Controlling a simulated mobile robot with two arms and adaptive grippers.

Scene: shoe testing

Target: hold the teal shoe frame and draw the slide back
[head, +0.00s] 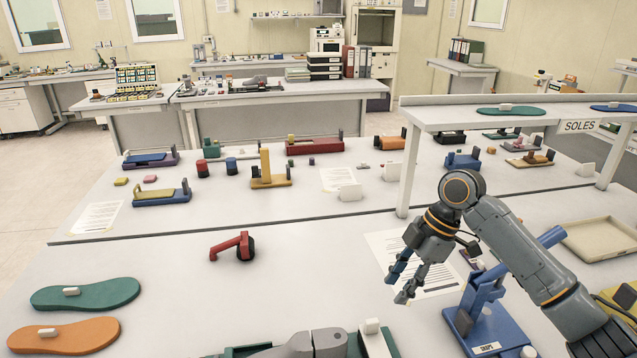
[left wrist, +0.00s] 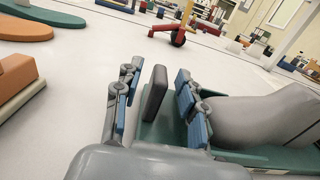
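The teal shoe frame (head: 385,347) is cut off at the bottom edge of the head view. It also shows in the left wrist view (left wrist: 150,132). A smooth grey shoe-like form (head: 312,343) lies along it, also in the left wrist view (left wrist: 262,120). A dark grey upright plate (left wrist: 155,95) stands at the frame's near end. My left gripper (left wrist: 155,103) is open around this plate, with gaps on both sides. I cannot tell which part is the slide. My right gripper (head: 402,290) is open and empty, above the table right of the frame.
A blue frame (head: 485,325) stands close to my right arm. A red tool (head: 233,246) lies on the table behind the teal frame. Teal (head: 85,294) and orange (head: 65,336) soles lie at left. A raised shelf (head: 530,118) stands at right.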

